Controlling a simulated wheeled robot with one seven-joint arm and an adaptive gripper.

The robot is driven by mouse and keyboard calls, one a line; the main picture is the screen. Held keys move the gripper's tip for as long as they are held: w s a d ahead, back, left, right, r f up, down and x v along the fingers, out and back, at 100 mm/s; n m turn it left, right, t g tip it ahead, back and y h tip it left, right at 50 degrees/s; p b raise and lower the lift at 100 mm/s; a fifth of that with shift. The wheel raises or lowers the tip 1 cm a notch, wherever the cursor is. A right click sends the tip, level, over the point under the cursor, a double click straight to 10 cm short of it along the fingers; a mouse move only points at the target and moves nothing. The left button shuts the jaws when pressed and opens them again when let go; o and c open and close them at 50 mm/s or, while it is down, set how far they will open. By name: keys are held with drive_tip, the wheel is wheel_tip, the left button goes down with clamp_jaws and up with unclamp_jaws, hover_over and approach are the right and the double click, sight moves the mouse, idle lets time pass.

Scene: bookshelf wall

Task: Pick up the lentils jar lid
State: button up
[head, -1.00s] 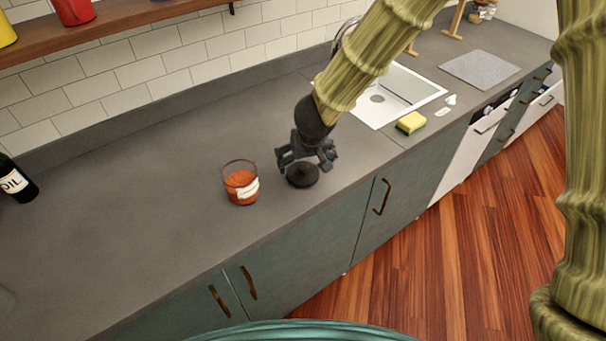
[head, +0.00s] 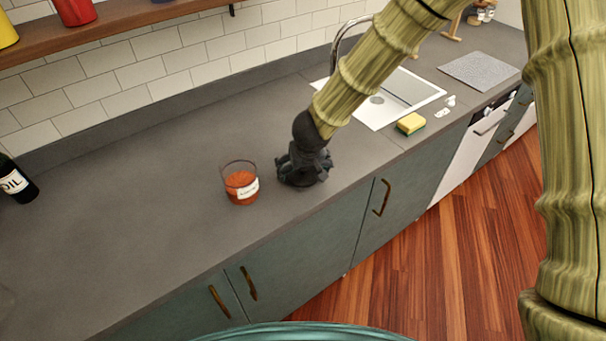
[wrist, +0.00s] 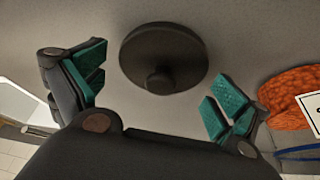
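The lentils jar lid is a round dark disc with a small knob, lying knob-up on the grey counter; it shows in the wrist view (wrist: 163,58). In the head view it is mostly hidden under my gripper (head: 303,178). In the wrist view my gripper (wrist: 158,90) is open, its green-padded fingers spread to either side of the lid with gaps between. Nothing is held. The lentils jar (head: 240,184) is clear glass with orange contents and a white label. It stands open just left of my gripper, and at the right edge of the wrist view (wrist: 290,98).
The grey counter (head: 130,200) is clear to the left, apart from a dark oil bottle (head: 16,181) at the far left. A white sink (head: 408,98) and a yellow-green sponge (head: 410,124) lie to the right. The counter's front edge is close to my gripper.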

drive_tip(key=c, duration=0.7)
drive_tip(key=shift+r, duration=0.15)
